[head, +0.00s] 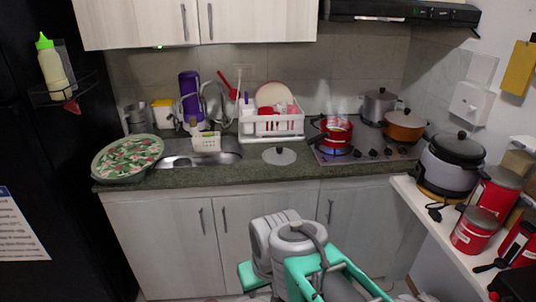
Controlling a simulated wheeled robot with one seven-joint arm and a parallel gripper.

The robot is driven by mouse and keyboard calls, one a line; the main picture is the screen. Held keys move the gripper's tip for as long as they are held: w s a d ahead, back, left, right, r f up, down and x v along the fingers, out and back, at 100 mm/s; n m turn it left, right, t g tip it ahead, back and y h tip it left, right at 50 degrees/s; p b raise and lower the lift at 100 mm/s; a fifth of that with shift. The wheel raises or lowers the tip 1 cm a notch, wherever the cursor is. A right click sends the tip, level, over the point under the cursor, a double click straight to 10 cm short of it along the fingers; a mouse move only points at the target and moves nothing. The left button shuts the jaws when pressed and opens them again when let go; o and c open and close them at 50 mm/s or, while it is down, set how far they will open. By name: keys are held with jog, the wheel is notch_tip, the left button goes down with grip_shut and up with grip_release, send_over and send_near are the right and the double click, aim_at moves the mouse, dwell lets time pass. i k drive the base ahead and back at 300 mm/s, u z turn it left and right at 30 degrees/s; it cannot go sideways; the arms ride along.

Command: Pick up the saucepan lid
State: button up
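A round, pale lid with a dark knob on top, the saucepan lid (279,156), lies knob up on the dark counter (258,176). It sits in front of the white dish rack and left of the stove. An open red saucepan (336,135) stands on a lit burner with a blue flame, and steam rises from it. My grey and teal arm parts show at the bottom centre, below and in front of the counter. My gripper's fingertips cannot be made out in this view. Nothing touches the lid.
A white dish rack (272,127) stands behind the lid. The sink (187,155) and a large patterned tray (127,158) are to the left. The stove (372,147) also bears a grey pot (379,105) and an orange pot (405,127). A white shelf at right holds a cooker and red canisters.

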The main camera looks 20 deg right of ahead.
aim_at(279, 155)
jog(key=i, duration=1.55)
